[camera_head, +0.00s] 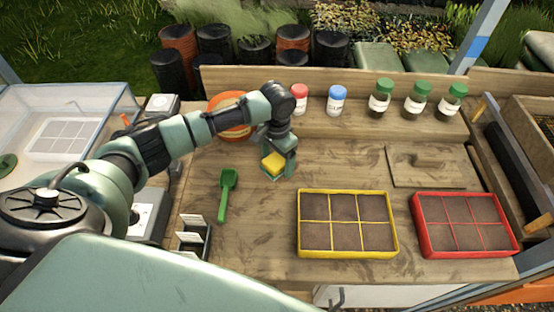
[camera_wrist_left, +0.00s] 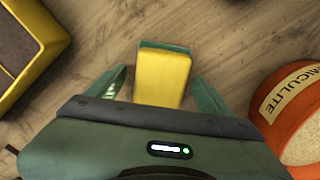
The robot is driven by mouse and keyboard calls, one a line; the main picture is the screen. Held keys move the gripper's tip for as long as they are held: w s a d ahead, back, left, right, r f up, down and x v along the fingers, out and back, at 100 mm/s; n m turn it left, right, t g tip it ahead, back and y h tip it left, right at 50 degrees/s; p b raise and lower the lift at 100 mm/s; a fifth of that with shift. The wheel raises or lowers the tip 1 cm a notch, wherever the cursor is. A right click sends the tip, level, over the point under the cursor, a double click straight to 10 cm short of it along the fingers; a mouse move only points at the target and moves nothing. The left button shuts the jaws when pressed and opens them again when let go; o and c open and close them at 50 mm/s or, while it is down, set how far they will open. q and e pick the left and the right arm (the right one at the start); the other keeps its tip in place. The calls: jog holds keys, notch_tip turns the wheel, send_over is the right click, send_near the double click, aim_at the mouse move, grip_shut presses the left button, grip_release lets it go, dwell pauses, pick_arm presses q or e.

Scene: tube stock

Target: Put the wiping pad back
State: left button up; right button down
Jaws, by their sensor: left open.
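The wiping pad, a yellow block with a green edge (camera_head: 272,162), is at my left gripper (camera_head: 280,170), over the bench behind the yellow tray. In the left wrist view the pad (camera_wrist_left: 163,78) lies between the two fingers of my left gripper (camera_wrist_left: 158,85). The fingers are open, with a gap to the pad on the left and a narrower one on the right. The pad's near end is hidden by the gripper body. I cannot tell whether the pad touches the bench. My right gripper is not in view.
A green scoop (camera_head: 226,194) lies left of the pad. An orange vermiculite tub (camera_head: 229,132) stands behind, partly hidden by my arm. Yellow (camera_head: 300,250) and red (camera_head: 424,252) seed trays stand to the right. Capped bottles (camera_head: 337,101) line the back. Bare bench lies right of the pad.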

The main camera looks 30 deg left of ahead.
aim_at(277, 159)
pick_arm(q)
notch_tip(277, 159, up, 12)
jog(key=b, duration=0.1)
dwell(0.6)
